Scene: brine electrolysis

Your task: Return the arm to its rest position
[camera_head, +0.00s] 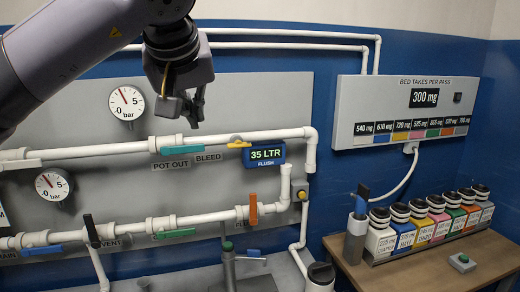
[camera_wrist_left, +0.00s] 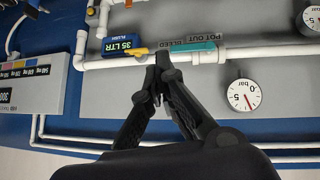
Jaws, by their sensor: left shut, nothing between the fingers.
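My left arm (camera_head: 75,50) comes in from the upper left in the head view. Its gripper (camera_head: 192,118) hangs in front of the grey pipe panel, above the upper white pipe, and points down. In the left wrist view the two dark fingers (camera_wrist_left: 162,62) meet at their tips, with nothing between them. The tips appear near the yellow BLEED handle (camera_head: 239,142) and the teal POT OUT handle (camera_head: 180,150); I cannot tell the exact gap. My right gripper does not show.
White pipes with an orange handle (camera_head: 253,209) and two gauges (camera_head: 126,103) cover the panel. A BED TAKES PER PASS box (camera_head: 405,113) hangs at right.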

